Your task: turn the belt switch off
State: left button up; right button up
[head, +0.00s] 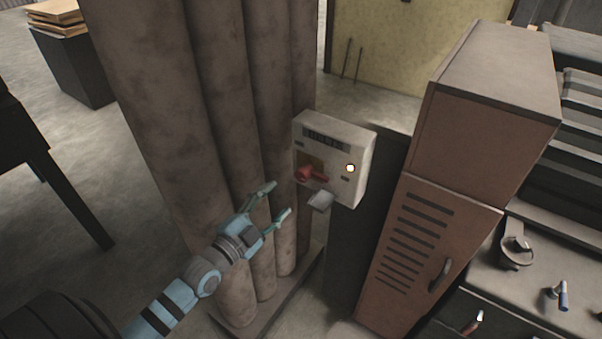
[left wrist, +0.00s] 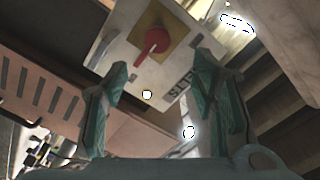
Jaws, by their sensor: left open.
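The belt switch box (head: 357,175) is a pale grey box with a dark label strip along its top. It has a red rotary handle (head: 311,174) on a yellow plate (head: 307,160) and a lit lamp (head: 350,168). My left gripper (head: 278,201) is open and empty, to the left of and a little below the box, apart from the handle. In the left wrist view, the red handle (left wrist: 152,45) shows ahead, above and between the open fingers (left wrist: 165,95), and the lamp (left wrist: 147,95) glows. My right gripper is not in view.
Thick rusty vertical pipes (head: 215,130) stand just behind my left gripper. A brown locker (head: 425,240) with vents stands right of the box. A workbench (head: 545,285) with small tools is at the right. A small pale flap (head: 320,200) juts out below the handle.

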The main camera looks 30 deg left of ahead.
aim_at(299, 178)
pick_arm(q)
jog(key=w+b, duration=0.1)
jog(key=w, duration=0.2)
jog(key=w+d+b, duration=0.1)
jog(key=w, duration=0.3)
jog(key=w+b, duration=0.1)
jog(key=w, duration=0.3)
jog(key=shift+w+d+f, duration=0.25)
jog(key=shift+d+f, duration=0.05)
jog(key=shift+w, duration=0.25)
jog(key=shift+r, duration=0.1)
jog(key=c, duration=1.1)
